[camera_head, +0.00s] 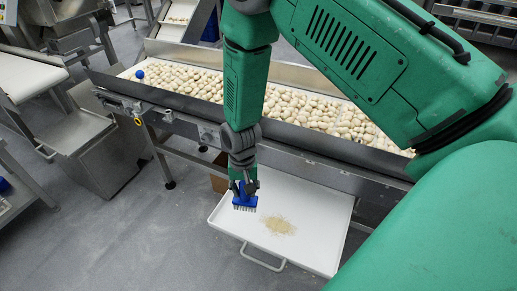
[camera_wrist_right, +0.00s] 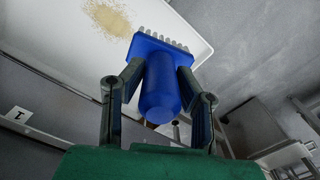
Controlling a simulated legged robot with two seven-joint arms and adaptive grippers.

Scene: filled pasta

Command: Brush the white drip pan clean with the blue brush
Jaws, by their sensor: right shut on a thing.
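The blue brush (camera_head: 244,202) has pale bristles that point down in the head view. My right gripper (camera_head: 243,186) is shut on its handle, and the wrist view shows both fingers on either side of the blue handle (camera_wrist_right: 160,85). The white drip pan (camera_head: 315,205) lies low beneath the conveyor, with a front handle (camera_head: 263,260). A patch of tan crumbs (camera_head: 279,226) lies on the pan, right of the brush. The brush is over the pan's left part; I cannot tell whether the bristles touch it. The crumbs also show in the wrist view (camera_wrist_right: 108,18). My left gripper is not in view.
A conveyor (camera_head: 190,84) full of filled pasta runs behind and above the pan, its metal side rail close to my right arm. A blue ball-like item (camera_head: 139,74) sits at its left end. A brown box (camera_head: 219,174) is behind the pan. Open grey floor (camera_head: 140,235) lies left.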

